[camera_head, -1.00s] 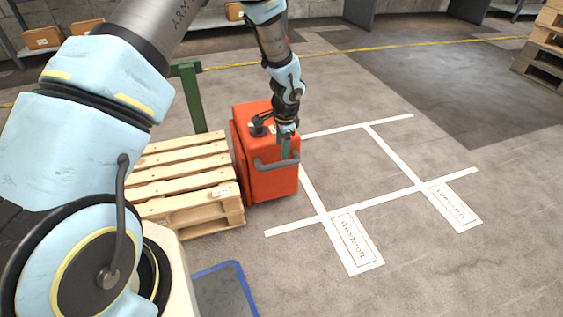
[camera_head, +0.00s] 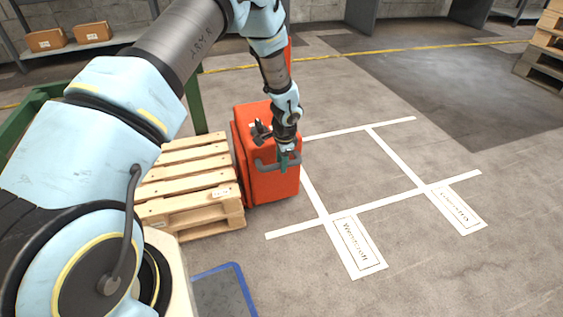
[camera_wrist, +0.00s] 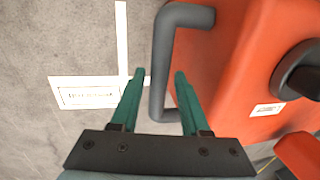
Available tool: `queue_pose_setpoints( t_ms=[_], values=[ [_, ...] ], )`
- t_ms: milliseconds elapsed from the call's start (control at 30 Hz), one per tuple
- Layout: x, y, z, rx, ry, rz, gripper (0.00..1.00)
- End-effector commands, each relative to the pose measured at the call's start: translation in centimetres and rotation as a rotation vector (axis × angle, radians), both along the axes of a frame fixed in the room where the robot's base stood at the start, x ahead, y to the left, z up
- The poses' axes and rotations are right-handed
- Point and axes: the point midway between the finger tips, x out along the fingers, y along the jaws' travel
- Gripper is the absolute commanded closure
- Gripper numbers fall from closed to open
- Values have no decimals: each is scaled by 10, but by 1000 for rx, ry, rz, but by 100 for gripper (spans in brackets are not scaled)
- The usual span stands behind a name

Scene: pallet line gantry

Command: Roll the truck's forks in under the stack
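The orange truck (camera_head: 268,165) stands on the floor in the head view, close against the right side of a stack of wooden pallets (camera_head: 190,180). Its forks are hidden from view. A grey bar handle (camera_wrist: 163,75) sticks out from the truck's body. My gripper (camera_head: 284,160) is at this handle, pointing down. In the wrist view my gripper's green fingers (camera_wrist: 159,74) are apart, one on each side of the handle bar. Gaps show between the bar and the fingers, so it does not look gripped.
White floor lines with two label plates (camera_head: 358,245) mark bays right of the truck. That floor is clear. A green post (camera_head: 190,105) stands behind the stack, and a blue-edged dark mat (camera_head: 225,290) lies in front. More pallets (camera_head: 540,70) stand at the far right.

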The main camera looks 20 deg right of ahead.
Motion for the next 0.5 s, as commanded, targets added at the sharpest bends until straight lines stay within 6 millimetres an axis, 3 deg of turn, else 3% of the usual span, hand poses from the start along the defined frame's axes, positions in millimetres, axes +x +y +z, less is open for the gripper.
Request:
queue_pose_setpoints(
  t_ms=[67, 367, 500],
  values=[
    [0, 0, 0, 0, 0, 0, 64],
    [0, 0, 0, 0, 0, 0, 98],
    [0, 0, 0, 0, 0, 0, 100]
  ],
)
